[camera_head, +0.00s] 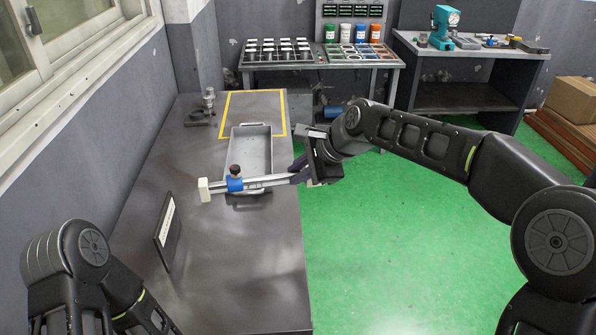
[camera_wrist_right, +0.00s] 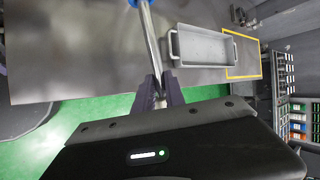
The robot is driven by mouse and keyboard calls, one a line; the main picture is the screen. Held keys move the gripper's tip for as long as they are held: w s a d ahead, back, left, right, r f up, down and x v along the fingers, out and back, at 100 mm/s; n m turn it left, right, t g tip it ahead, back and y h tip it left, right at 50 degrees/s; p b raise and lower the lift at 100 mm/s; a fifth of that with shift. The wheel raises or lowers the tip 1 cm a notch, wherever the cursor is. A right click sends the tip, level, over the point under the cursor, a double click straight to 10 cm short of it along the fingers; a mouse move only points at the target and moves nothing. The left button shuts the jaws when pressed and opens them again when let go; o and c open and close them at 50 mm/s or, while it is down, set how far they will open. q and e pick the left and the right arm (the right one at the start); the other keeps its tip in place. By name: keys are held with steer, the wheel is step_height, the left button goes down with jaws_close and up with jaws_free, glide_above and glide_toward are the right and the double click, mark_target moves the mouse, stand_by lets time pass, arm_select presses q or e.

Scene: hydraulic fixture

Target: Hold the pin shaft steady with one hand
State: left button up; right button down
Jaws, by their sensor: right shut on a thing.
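The pin shaft (camera_head: 265,182) is a silver rod with a blue collar, a dark knob and a pale block at its left end. It lies roughly level across the picture, in front of the near part of the grey tray; I cannot tell its exact height. My right gripper (camera_head: 299,173) is shut on its right end, by the table's right edge. In the right wrist view, the dark fingers (camera_wrist_right: 159,94) close on the silver shaft (camera_wrist_right: 150,50). My left arm shows at the lower left, but its gripper is not in view.
A grey tray (camera_head: 248,127) with handles stands on the dark table, its far end within a yellow outline (camera_head: 254,92). A metal fixture (camera_head: 199,117) stands at the back left. A dark panel (camera_head: 167,232) stands upright nearer. The table's front is clear.

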steer(key=shift+f+b, duration=5.55)
steer(key=shift+f, duration=3.1)
arm_select(q)
step_height(320, 180, down, 11)
steer(key=shift+w, duration=0.2)
steer(key=shift+o, duration=0.2)
